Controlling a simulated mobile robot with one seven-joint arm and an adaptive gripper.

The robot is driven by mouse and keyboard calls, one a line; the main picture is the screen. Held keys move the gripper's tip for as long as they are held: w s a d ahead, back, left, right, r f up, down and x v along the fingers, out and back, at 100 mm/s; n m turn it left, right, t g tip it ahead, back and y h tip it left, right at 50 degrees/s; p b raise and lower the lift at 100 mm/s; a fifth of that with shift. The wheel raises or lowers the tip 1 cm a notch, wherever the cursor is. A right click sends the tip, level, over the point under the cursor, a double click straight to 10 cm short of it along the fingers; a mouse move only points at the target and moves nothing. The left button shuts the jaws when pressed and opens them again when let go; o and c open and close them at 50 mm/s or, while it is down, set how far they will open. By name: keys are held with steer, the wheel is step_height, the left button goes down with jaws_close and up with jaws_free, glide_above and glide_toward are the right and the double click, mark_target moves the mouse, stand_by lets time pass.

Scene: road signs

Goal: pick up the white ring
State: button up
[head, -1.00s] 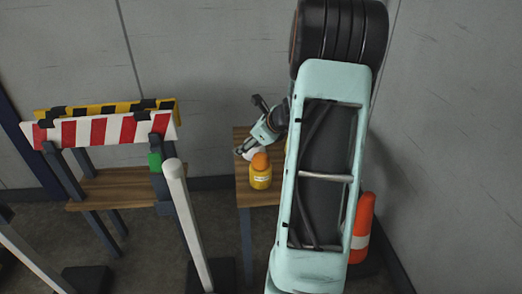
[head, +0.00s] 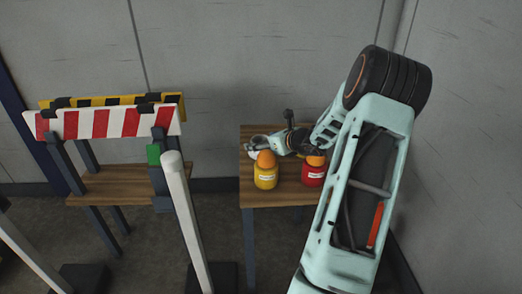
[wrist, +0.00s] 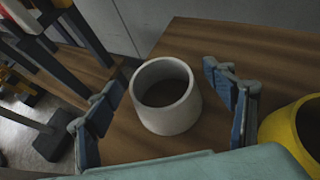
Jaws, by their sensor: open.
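The white ring (wrist: 165,97) stands on the wooden table (wrist: 200,36) in the wrist view, its round opening facing up. My gripper (wrist: 166,113) is open, with one blue finger to the left of the ring and the other to its right. Neither finger is seen to touch the ring. In the head view my gripper (head: 268,145) reaches left over the table, and the ring (head: 254,153) shows only in part behind the yellow jar's orange lid.
A yellow jar (head: 266,178) with an orange top stands close in front of the ring. A red jar (head: 313,174) stands to its right. A striped barrier (head: 103,122) and a white post (head: 186,220) are left of the table.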

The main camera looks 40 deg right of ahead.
mark_target(255, 141)
steer(key=b+x, duration=0.1)
steer(key=x, duration=0.5)
steer(key=shift+w, duration=0.15)
steer(key=shift+c, duration=0.4)
steer(key=c, duration=1.2)
steer(key=shift+c, duration=0.4)
